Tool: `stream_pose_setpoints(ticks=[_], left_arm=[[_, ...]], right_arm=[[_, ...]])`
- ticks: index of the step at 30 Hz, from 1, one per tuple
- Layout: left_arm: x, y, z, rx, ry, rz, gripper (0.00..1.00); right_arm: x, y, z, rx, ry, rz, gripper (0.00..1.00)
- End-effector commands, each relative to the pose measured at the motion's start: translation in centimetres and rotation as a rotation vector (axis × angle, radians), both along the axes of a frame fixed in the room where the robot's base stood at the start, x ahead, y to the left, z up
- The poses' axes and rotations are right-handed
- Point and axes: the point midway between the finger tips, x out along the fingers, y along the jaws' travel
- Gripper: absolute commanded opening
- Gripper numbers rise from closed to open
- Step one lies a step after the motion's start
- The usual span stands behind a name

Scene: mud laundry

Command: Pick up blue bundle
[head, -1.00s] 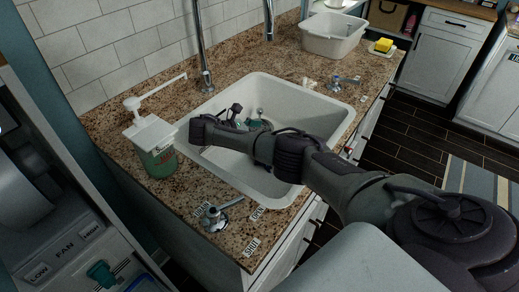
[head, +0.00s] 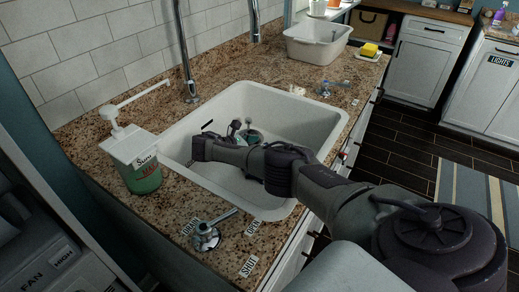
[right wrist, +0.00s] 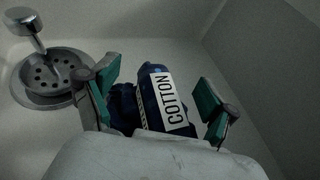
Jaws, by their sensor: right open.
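The blue bundle (right wrist: 158,97) is dark blue with a white label reading COTTON. It lies on the sink floor in the right wrist view. My right gripper (right wrist: 158,78) is open, with one green-padded finger on each side of the bundle. The near end of the bundle is hidden behind my gripper's body, and I cannot tell whether a finger touches it. In the head view my right arm reaches into the white sink (head: 301,118); the bundle is hidden there. My left gripper is not in view.
A metal drain (right wrist: 52,76) is left of the gripper, and the sink wall rises at right. On the speckled counter are a green soap dispenser (head: 143,176), a metal valve handle (head: 207,237), a white tub (head: 316,48) and a yellow sponge (head: 369,49).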

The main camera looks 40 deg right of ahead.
Motion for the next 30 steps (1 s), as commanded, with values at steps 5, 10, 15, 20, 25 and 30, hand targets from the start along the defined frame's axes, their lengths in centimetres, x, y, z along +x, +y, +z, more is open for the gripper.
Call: stream_pose_setpoints(ticks=[5,10,15,20,25,30], left_arm=[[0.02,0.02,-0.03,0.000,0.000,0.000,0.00],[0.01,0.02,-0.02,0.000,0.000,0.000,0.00],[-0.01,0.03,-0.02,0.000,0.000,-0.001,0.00],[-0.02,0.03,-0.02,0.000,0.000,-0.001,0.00],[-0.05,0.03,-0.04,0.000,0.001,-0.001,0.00],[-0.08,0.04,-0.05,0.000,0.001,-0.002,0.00]], right_arm=[[-0.31,-1.28,-0.51,0.000,0.001,-0.001,0.85],[-0.31,-1.28,-0.52,0.000,0.001,0.000,0.85],[-0.31,-1.26,-0.53,0.000,0.001,0.000,0.62],[-0.30,-1.25,-0.54,0.001,0.001,0.000,0.35],[-0.29,-1.23,-0.55,0.001,0.001,0.000,0.07],[-0.28,-1.19,-0.59,0.002,0.000,0.001,0.00]])
